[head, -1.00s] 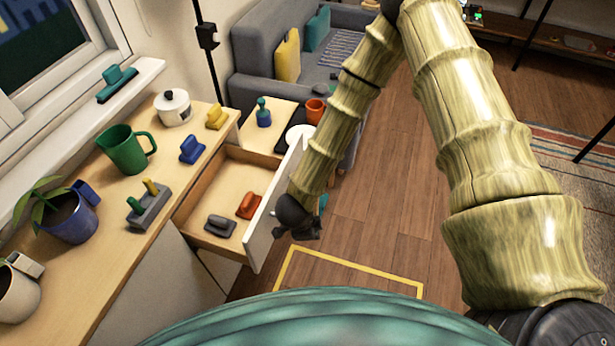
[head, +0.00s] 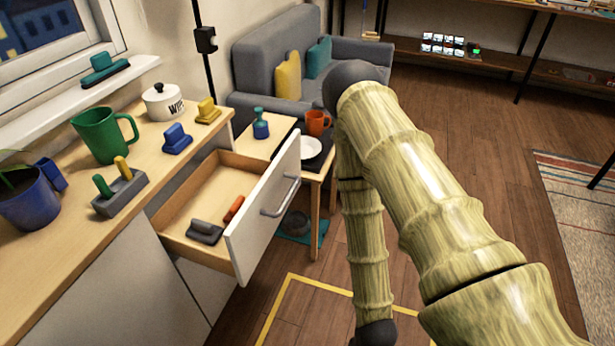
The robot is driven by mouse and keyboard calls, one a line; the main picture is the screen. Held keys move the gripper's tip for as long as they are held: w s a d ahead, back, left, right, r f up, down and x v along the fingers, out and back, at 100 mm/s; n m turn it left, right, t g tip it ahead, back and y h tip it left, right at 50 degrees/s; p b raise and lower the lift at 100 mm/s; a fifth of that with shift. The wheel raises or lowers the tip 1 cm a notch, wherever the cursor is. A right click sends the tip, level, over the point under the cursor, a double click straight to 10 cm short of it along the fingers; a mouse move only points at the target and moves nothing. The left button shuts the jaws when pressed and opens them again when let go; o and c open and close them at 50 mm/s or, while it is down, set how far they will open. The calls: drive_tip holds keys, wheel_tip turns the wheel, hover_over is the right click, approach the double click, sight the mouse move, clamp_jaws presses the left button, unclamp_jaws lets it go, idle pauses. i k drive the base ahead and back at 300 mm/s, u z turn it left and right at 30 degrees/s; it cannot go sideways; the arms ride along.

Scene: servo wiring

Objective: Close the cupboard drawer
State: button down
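The cupboard drawer (head: 180,218) is pulled out from under the wooden counter and stands open. Its white front (head: 250,240) faces right and carries a metal bar handle (head: 281,197). Inside lie a grey handled block (head: 205,232) and an orange one (head: 234,208), the latter partly hidden by the front. My forearm hangs down to the right of the drawer, clear of the handle. Only the dark wrist joint shows at the bottom edge; my gripper itself is below the picture.
The counter (head: 75,235) holds a green mug (head: 98,135), a white pot (head: 163,103), and blue and yellow blocks. Beyond the drawer, a small side table (head: 262,148) bears an orange mug (head: 317,122) and a plate. A yellow floor outline (head: 320,284) lies on open wooden floor.

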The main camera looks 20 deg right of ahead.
sight(268, 187)
drive_tip(key=k, duration=1.2)
drive_tip(key=z, duration=0.8)
drive_tip(key=i, duration=1.7)
drive_tip(key=u, duration=0.8)
